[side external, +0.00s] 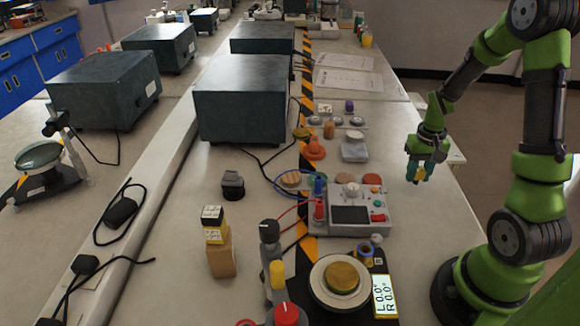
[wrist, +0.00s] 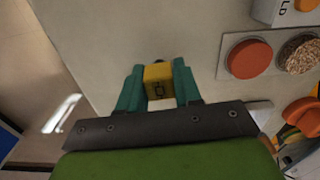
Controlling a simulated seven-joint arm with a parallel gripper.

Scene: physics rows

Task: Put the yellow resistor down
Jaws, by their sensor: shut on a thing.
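The yellow resistor (wrist: 158,81) is a small yellow block with a dark symbol on its face. In the wrist view it sits between the two teal fingers of my gripper (wrist: 159,88), which are shut on it. In the side view my gripper (side external: 419,172) is near the right edge of the bench, and a bit of the yellow resistor (side external: 420,174) shows between the fingers. The side view does not clearly show how far it is above the bench top.
A grey meter box (side external: 352,214) with red and blue terminals stands left of my gripper. Round discs, one of them red-orange (wrist: 248,58), lie beside it. A round pad (side external: 341,281) and a lit display (side external: 385,296) are nearer the camera. Bare bench (side external: 425,215) lies below my gripper.

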